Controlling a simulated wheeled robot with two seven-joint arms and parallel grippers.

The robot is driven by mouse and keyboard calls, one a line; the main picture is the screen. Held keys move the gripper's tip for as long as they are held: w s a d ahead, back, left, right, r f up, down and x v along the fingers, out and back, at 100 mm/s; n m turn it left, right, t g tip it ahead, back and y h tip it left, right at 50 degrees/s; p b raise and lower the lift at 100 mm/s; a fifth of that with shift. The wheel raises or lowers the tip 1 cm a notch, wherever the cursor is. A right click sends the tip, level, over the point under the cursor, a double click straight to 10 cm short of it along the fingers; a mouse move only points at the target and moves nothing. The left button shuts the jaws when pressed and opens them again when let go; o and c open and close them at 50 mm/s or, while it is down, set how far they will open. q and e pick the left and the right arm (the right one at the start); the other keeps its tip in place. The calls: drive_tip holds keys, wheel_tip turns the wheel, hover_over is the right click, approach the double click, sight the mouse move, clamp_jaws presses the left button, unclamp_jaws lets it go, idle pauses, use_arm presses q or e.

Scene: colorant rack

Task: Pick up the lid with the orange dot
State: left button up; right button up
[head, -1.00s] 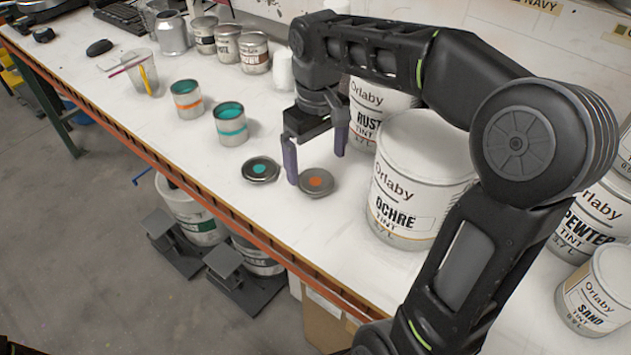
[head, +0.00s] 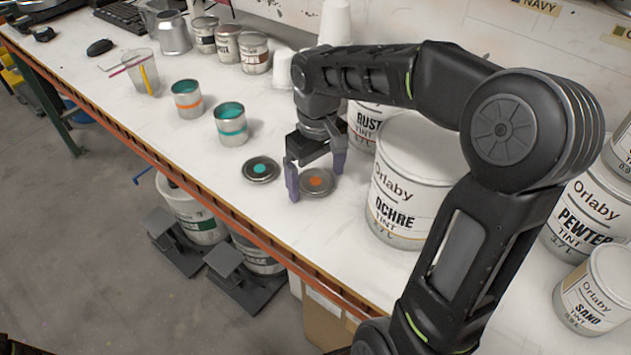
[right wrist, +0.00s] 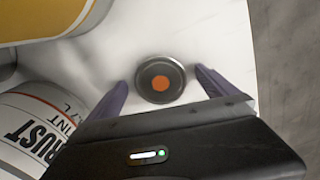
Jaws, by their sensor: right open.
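The lid with the orange dot (head: 317,181) lies flat on the white bench, grey and round. It also shows in the right wrist view (right wrist: 160,80), between and just ahead of the two purple fingers. My right gripper (head: 316,180) is open, with one finger on each side of the lid and low near the bench. I cannot tell whether the fingers touch the lid. A second lid with a teal dot (head: 260,169) lies just left of it. My left gripper is not in view.
The large OCHRE can (head: 412,185) stands close to the right of the gripper, with the RUST can (head: 367,125) behind. The bench's orange front edge (head: 240,230) is near the lids.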

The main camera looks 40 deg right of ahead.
drive_tip(key=shift+c, duration=0.3)
drive_tip(key=c, duration=1.4)
